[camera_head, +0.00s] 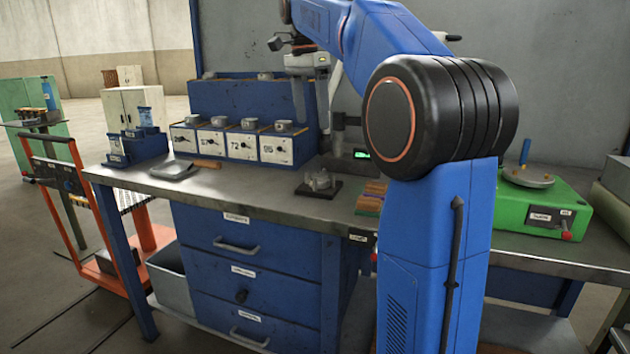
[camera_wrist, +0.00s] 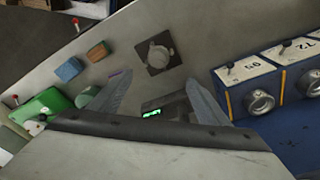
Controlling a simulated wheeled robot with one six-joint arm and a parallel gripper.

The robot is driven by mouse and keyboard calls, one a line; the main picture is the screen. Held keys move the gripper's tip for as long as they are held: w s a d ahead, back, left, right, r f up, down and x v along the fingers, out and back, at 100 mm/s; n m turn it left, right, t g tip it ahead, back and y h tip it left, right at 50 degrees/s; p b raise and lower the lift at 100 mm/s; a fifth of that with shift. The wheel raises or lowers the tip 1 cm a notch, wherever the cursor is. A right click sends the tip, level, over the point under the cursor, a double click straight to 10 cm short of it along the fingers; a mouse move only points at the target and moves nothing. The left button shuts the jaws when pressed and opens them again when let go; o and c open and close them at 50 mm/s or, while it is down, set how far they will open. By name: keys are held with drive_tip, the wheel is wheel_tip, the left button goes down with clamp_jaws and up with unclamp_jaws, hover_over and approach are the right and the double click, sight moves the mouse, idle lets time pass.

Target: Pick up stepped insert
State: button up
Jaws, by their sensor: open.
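Several round grey metal pieces sit on top of the numbered boxes, one of them on the rightmost box (camera_head: 283,126). In the wrist view such a piece (camera_wrist: 260,102) shows by the box marked 95. Another round metal piece with small projections (camera_head: 320,181) stands on a dark square base on the bench; it also shows in the wrist view (camera_wrist: 158,56). I cannot tell which piece is the stepped insert. My gripper (camera_head: 311,112) is open and empty, pointing down above the bench at the right end of the boxes. Its fingers (camera_wrist: 164,100) show spread in the wrist view.
The grey bench (camera_head: 250,190) has a dark flat tray (camera_head: 175,170) at left. Coloured blocks (camera_head: 370,198) lie near the front edge. A green device (camera_head: 540,205) stands at right. A blue cabinet wall (camera_head: 230,98) rises behind the boxes. My arm hides part of the bench.

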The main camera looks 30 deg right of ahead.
sight(319, 175)
drive_tip(key=f, duration=0.5)
drive_tip(key=d+f, duration=0.1)
drive_tip(key=f, duration=0.5)
drive_tip(key=d+f, duration=0.1)
drive_tip(key=f, duration=0.4)
drive_tip(key=shift+s+d+f, duration=0.1)
drive_tip(key=shift+s+f, duration=0.05)
drive_tip(key=shift+f, duration=0.15)
drive_tip(key=c, duration=1.7)
